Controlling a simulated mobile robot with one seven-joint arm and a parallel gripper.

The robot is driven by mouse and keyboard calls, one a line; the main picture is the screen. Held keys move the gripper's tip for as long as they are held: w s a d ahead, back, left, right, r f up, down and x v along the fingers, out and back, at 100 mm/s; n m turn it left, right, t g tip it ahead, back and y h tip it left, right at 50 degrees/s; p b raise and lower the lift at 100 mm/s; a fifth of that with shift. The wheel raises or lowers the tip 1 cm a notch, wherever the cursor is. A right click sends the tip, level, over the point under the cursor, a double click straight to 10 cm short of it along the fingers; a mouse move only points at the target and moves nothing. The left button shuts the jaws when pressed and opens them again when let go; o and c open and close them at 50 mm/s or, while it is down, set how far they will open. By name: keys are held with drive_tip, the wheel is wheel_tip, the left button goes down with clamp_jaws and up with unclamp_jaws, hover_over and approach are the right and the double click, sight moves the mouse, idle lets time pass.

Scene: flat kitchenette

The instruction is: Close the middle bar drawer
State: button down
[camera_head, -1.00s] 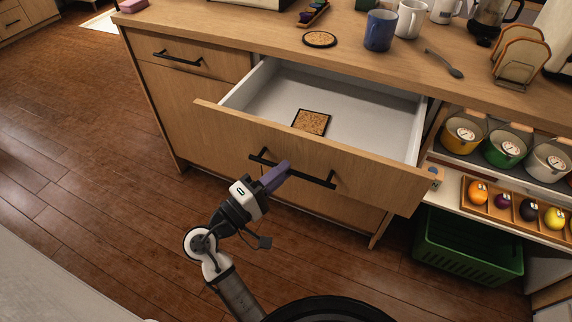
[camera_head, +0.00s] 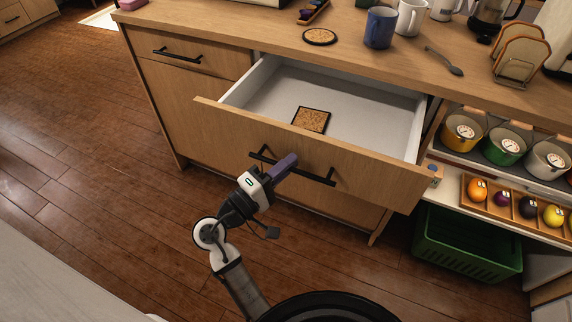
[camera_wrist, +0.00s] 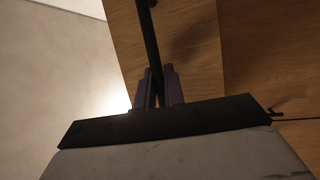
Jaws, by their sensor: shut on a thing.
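The middle bar drawer (camera_head: 220,122) is pulled well out of the wooden counter, with its white inside showing. A square cork coaster (camera_head: 311,120) lies flat in it. A black bar handle (camera_head: 318,179) runs across its wooden front. My gripper (camera_head: 288,163) is at the middle of this handle, with its purple fingers against it. In the wrist view, the two purple fingers (camera_wrist: 163,88) stand on either side of the black bar (camera_wrist: 149,40), shut on it. The exact contact is partly hidden by the fingers in the head view.
A closed drawer (camera_head: 178,55) is at the left. On the countertop stand a blue mug (camera_head: 380,28), a spoon (camera_head: 445,62) and a toast rack (camera_head: 514,70). A green crate (camera_head: 465,250) sits low at the right. The wooden floor at the left is clear.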

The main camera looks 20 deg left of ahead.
sight(327, 105)
drive_tip(key=w+b, duration=0.1)
drive_tip(key=w, duration=0.7)
drive_tip(key=w+b, duration=0.1)
drive_tip(key=w, duration=0.8)
drive_tip(key=w+d+b, duration=0.1)
drive_tip(key=w, duration=0.8)
drive_tip(key=shift+w, duration=0.65)
drive_tip(key=shift+r, duration=0.1)
drive_tip(key=shift+w, duration=0.1)
drive_tip(key=c, duration=1.8)
unclamp_jaws()
drive_tip(key=shift+o, duration=0.2)
drive_tip(key=b+v, duration=0.2)
drive_tip(key=v, duration=1.2)
